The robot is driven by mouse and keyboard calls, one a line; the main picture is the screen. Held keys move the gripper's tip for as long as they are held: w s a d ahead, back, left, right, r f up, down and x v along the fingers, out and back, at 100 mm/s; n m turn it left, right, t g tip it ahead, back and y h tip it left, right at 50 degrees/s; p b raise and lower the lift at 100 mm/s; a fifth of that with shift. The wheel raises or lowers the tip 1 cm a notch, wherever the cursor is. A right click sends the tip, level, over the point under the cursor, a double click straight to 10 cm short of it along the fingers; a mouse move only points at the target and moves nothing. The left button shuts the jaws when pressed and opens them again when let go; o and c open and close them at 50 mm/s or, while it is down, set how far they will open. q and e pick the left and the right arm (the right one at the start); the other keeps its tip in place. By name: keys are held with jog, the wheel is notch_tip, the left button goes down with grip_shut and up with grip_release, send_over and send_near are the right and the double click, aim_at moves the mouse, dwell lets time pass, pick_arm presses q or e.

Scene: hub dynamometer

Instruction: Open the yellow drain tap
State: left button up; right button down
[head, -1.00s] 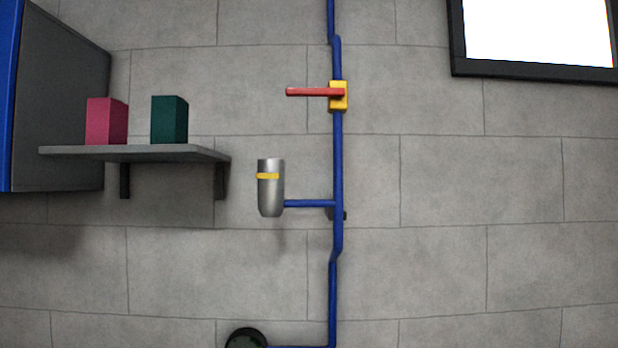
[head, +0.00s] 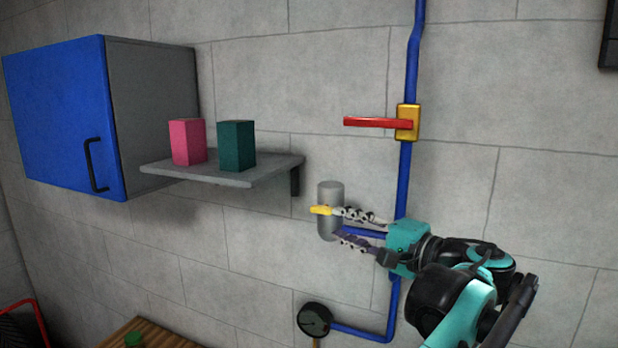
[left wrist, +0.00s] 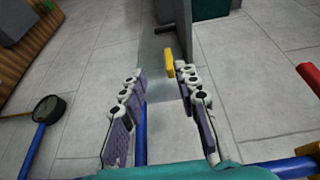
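The yellow drain tap (head: 321,210) is a small lever on the front of a grey metal cylinder (head: 330,190), which a short blue pipe joins to the wall pipe. My left gripper (head: 339,226) is at the cylinder from the right, with its fingers spread and one fingertip close to the tap. In the left wrist view the tap (left wrist: 170,62) shows beyond the open fingers, nearer the right one. Nothing is between the fingers that I can make out. I cannot tell whether a finger touches the tap or cylinder. My right gripper is not in view.
A red lever on a yellow valve (head: 408,122) is above on the blue pipe (head: 404,180). A shelf (head: 240,178) with a pink box (head: 187,142) and a green box (head: 236,146) is at upper left, beside a blue cabinet (head: 65,120). A round gauge (head: 314,319) is below.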

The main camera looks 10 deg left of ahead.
aim_at(322, 207)
pick_arm(q)
jog(key=shift+w+r, duration=0.1)
jog(key=shift+r, duration=0.45)
jog(key=shift+w+a+r, duration=0.1)
jog(key=shift+w+a, duration=0.05)
jog(key=p+x, duration=0.1)
jog(key=x, duration=0.5)
jog(key=shift+w+a, duration=0.15)
jog(key=shift+a, duration=0.05)
jog(key=shift+d, duration=0.15)
grip_shut()
